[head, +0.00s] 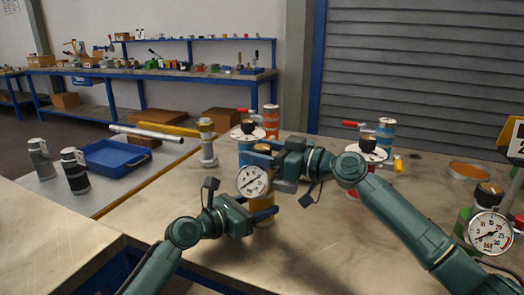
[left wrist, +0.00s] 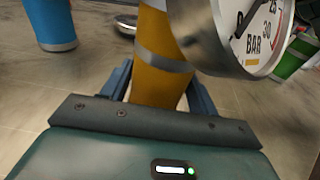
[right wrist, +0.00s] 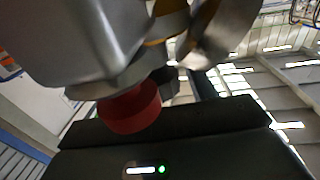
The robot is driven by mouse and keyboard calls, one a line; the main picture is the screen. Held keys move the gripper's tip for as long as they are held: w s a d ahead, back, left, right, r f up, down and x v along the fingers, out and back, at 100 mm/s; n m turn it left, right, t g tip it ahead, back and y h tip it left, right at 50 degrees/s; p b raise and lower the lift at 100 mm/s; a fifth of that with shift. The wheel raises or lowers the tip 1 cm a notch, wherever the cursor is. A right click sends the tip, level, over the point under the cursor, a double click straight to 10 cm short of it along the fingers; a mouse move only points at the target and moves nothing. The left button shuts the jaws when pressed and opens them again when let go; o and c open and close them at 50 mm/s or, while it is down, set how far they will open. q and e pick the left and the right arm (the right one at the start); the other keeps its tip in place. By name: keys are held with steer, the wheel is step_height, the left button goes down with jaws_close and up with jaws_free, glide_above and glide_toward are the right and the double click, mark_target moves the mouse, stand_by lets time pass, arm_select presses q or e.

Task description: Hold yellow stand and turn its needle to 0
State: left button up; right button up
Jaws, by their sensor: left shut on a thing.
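The yellow stand (left wrist: 160,75) is upright between the fingers of my left gripper (left wrist: 158,90), which is shut on its body. In the head view my left gripper (head: 262,217) is low on the stand, below the round white gauge (head: 252,181). The gauge dial (left wrist: 262,30) is cut off in the left wrist view, and I cannot read its needle exactly. My right gripper (head: 270,172) is at the stand's upper part, beside and behind the gauge. In the right wrist view a red round part (right wrist: 130,108) and grey metal sit close before it. Its grip is unclear.
A blue-bodied stand (head: 247,145) and an orange one (head: 271,120) are behind. Another gauge stand (head: 488,230) is at right. A metal flanged post (head: 207,143) stands left. A blue tray (head: 115,157) and dark cylinders (head: 74,170) are farther left. The front table is clear.

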steer(key=shift+d, duration=0.1)
steer(key=v, duration=0.7)
steer(key=shift+s+d+r, duration=0.1)
steer(key=shift+s+d, duration=0.05)
steer(key=shift+d, duration=0.05)
stand_by(1.6)
steer(key=s+a+r+n+g+y, duration=0.1)
steer(key=s+a+r+n+g, duration=0.45)
steer(key=s+a, duration=0.6)
steer(key=s+a+f+n+g+h, duration=0.1)
steer(key=s+a+n+g+h, duration=0.2)
steer(key=s+n, duration=0.95)
steer(key=m+t+h, duration=0.3)
steer(key=m+t, duration=1.2)
steer(key=m, duration=0.8)
glide_toward(270, 152)
steer(key=shift+g, duration=0.35)
steer(key=x, duration=1.1)
steer(key=shift+w+a, duration=0.2)
steer(key=shift+a, duration=0.2)
